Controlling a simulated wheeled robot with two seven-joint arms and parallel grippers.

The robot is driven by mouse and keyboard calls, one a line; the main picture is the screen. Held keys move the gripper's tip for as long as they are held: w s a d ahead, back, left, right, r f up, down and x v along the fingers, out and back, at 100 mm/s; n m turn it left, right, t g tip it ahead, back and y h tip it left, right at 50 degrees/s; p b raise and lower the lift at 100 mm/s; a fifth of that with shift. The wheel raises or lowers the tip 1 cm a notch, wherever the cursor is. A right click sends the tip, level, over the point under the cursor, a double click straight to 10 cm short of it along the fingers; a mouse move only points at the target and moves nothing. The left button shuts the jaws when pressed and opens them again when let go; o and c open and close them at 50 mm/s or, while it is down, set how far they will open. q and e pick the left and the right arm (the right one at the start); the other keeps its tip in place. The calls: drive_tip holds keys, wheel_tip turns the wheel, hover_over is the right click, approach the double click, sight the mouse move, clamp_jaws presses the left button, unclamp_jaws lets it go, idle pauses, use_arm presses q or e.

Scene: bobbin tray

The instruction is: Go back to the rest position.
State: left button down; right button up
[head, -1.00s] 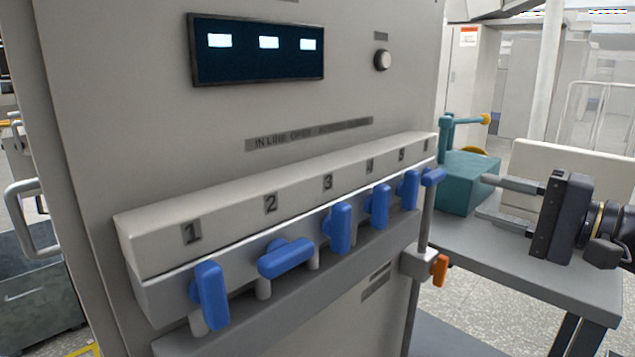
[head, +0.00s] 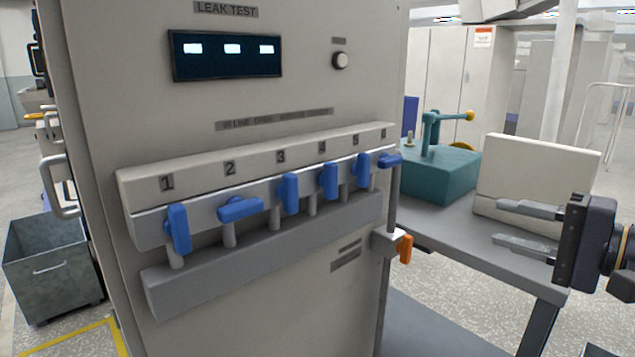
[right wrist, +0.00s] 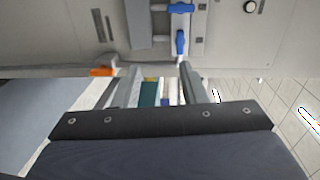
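My right gripper (head: 530,227) is at the right of the head view, its two fingers pointing left and held apart with nothing between them. In the right wrist view its fingers (right wrist: 172,85) also stand apart, with clear space between the tips. It is clear of the leak test panel (head: 215,130). The panel carries a row of numbered blue valve handles; handle 2 (head: 240,209) lies sideways, while handle 1 (head: 178,230) and handle 3 (head: 289,193) are upright. The handle at the far right (head: 390,161) also lies sideways. My left gripper is in neither view.
A grey bench (head: 450,246) right of the panel holds a teal fixture (head: 437,177) and a beige box (head: 533,180). An orange handle (head: 405,249) sticks out at the panel's lower right corner. A grey bin (head: 50,268) stands on the floor at left.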

drive_tip(key=s+a+f+n+g+h, duration=0.25)
drive_tip(key=s+f, duration=0.35)
drive_tip(key=f, duration=0.4)
drive_tip(key=s+a+f+n+g+h, duration=0.25)
drive_tip(key=s+f, duration=0.35)
drive_tip(key=f, duration=0.3)
drive_tip(key=s+a+f+n+g+h, duration=0.1)
drive_tip(key=s+f+n+g+h, duration=0.15)
drive_tip(key=s+f, duration=0.55)
wheel_tip(320, 180, up, 27)
drive_tip(key=w+p, duration=0.1)
drive_tip(key=p, duration=2.8)
drive_tip(key=shift+w+t, duration=0.15)
drive_tip(key=shift+t, duration=0.2)
drive_tip(key=shift+a+f, duration=0.1)
drive_tip(key=shift+c, duration=0.5)
